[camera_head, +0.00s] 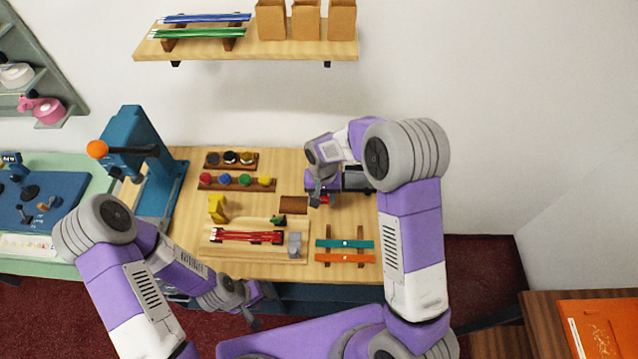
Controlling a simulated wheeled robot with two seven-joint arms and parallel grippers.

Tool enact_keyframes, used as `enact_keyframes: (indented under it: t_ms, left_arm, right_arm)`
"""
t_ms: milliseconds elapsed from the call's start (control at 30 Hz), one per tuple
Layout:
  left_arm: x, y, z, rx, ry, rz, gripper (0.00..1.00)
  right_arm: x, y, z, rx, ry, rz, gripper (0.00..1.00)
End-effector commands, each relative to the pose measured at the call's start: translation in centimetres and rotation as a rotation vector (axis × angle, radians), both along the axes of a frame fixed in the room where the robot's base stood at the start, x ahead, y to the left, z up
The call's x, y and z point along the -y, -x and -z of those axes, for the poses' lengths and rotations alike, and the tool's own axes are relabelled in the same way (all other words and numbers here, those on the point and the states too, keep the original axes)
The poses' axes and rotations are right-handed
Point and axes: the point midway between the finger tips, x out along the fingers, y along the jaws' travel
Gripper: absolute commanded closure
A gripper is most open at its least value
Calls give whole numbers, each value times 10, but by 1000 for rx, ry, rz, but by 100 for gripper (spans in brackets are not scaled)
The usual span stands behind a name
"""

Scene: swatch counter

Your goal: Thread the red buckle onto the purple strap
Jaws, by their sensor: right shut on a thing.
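My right gripper (318,197) points down over the back right of the wooden counter (280,160). It is shut on a small red piece (326,200), which looks like the red buckle and is mostly hidden by the fingers. A purple patch shows right beside the gripper; I cannot tell whether it is the purple strap or part of my arm. Whether the buckle touches a strap is hidden. My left gripper (254,318) hangs low in front of the counter's front edge, apart from everything on it; its fingers are too small to read.
A teal strap (358,244) and an orange strap (344,258) lie on a rack at the front right. Red strips (245,237) lie in a wooden tray beside a grey block (294,244). A blue press (150,170) stands left. Coloured spools (245,180) sit behind.

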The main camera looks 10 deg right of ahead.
Motion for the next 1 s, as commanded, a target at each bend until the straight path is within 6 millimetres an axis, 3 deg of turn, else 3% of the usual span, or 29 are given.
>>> enact_keyframes:
  t_ms: [500, 700, 1000]
  left_arm:
    - [0, 0, 29, 0, 0, 0, 63]
    - [0, 0, 27, 0, 0, 0, 63]
    - [0, 0, 27, 0, 0, 0, 63]
  right_arm:
    - [2, -5, 47, -1, 0, 1, 85]
    - [6, -19, 42, 1, 0, 1, 85]
    - [7, -24, 42, 0, 0, -1, 85]
